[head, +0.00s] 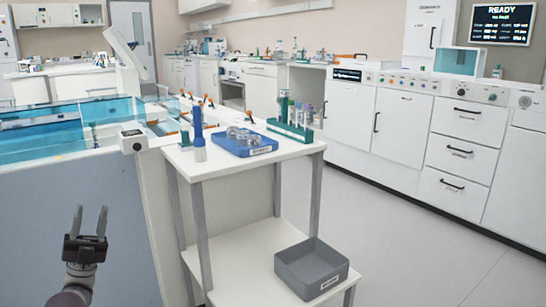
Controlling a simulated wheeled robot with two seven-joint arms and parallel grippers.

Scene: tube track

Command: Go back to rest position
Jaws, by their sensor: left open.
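My left gripper (90,222) is at the lower left of the head view, in front of the grey side panel of a tank. Its two fingers point up and stand apart, with nothing between them. It is clear of the cart and of everything on it. My right gripper is not in view.
A white two-shelf cart (240,166) stands in the middle. Its top holds a blue tray (262,150), a green tube rack (290,131) and a blue-and-white tube (199,140). A grey bin (311,270) sits on its lower shelf. Open floor (430,255) lies to the right.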

